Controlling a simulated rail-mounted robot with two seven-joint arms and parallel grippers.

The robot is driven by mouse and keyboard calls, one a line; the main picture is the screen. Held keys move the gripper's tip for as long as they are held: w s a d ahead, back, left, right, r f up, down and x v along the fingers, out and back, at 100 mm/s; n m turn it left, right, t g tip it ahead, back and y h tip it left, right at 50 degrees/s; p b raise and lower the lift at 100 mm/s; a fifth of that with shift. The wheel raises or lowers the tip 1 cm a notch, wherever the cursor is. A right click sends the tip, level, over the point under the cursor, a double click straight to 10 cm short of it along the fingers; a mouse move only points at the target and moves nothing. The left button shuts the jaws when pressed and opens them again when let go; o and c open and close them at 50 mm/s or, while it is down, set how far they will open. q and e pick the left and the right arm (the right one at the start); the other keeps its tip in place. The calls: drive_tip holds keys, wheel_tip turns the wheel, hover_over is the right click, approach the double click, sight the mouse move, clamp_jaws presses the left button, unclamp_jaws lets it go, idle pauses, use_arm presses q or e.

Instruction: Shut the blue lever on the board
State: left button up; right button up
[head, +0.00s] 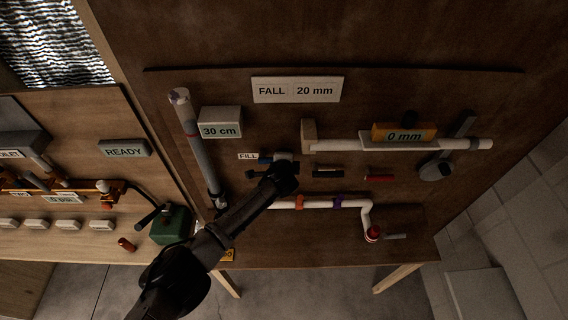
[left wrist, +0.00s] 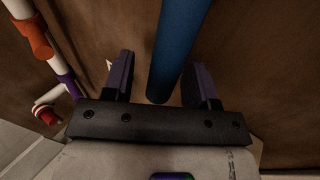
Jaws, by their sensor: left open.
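The blue lever (left wrist: 178,48) shows in the left wrist view as a long blue bar running down between my two fingers. My left gripper (left wrist: 160,88) is open, with one dark purple finger on each side of the bar. Whether either finger touches it, I cannot tell. In the head view my left gripper (head: 284,160) is at the middle of the board (head: 400,95), just right of the FILL label (head: 248,156). My arm and hand hide most of the lever there. My right gripper is not in view.
A white pipe (head: 318,204) with orange and purple bands runs below my gripper to a red fitting (head: 373,233). A black bar (head: 328,172) and red bar (head: 379,177) are to the right. A green box (head: 171,224) stands near my forearm.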

use_arm(q)
drive_tip(key=shift+s+r, duration=0.25)
drive_tip(key=shift+s, duration=0.1)
drive_tip(key=v, duration=1.2)
drive_tip(key=shift+s+a+r, duration=0.2)
drive_tip(key=shift+s, duration=0.15)
